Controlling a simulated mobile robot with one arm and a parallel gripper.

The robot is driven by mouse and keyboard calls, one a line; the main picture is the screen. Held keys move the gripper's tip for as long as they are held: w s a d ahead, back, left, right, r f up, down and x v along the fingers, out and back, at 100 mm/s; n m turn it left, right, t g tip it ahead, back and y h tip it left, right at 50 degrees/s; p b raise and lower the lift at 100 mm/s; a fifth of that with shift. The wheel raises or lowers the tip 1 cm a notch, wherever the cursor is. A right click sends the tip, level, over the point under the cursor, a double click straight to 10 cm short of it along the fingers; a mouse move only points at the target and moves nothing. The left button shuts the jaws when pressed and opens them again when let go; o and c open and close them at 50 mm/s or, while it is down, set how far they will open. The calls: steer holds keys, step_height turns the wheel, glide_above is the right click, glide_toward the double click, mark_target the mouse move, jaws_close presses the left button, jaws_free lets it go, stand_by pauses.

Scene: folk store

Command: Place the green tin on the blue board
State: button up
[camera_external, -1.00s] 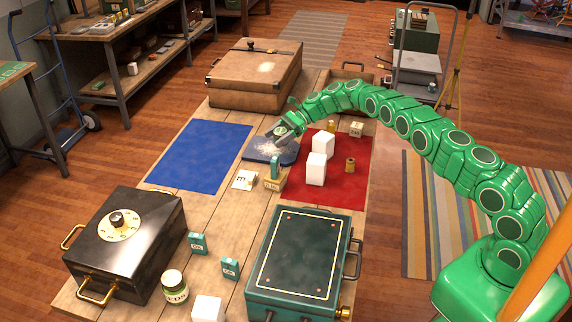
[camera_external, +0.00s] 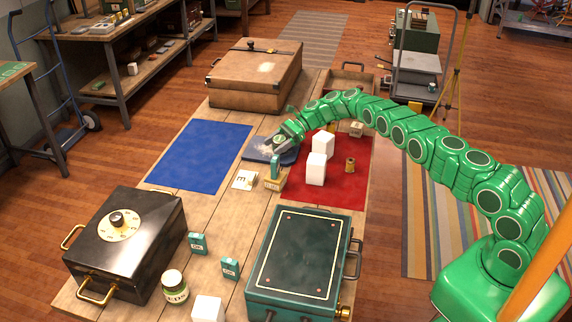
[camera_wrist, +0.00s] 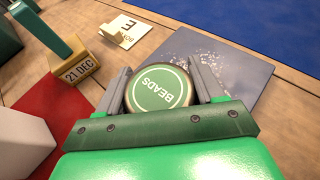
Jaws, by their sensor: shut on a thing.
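My gripper (camera_external: 284,140) is shut on a round tin with a green lid marked BEADS (camera_wrist: 158,90). In the wrist view the tin sits upright between the two fingers (camera_wrist: 160,72). In the external view my gripper mostly hides it. The tin is over a small blue-grey slate (camera_wrist: 240,72) dusted with white specks; I cannot tell whether it touches it. The slate also shows in the external view (camera_external: 256,150). A larger flat blue board (camera_external: 200,155) lies to the left on the wooden table, with nothing on it.
A red board (camera_external: 335,190) to the right holds white blocks (camera_external: 316,168) and a spool (camera_external: 350,165). A date block (camera_wrist: 80,68) with a teal upright piece and a white card (camera_wrist: 124,30) stand near the slate. A brown case (camera_external: 255,75) is behind; a black safe (camera_external: 125,245) is in front.

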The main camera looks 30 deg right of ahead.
steer(key=shift+f, duration=0.15)
steer(key=o, duration=1.1)
steer(key=shift+d+r, duration=0.15)
steer(key=shift+r, duration=0.1)
steer(key=v, duration=1.1)
steer(key=shift+d, duration=0.35)
steer(key=shift+r, duration=0.1)
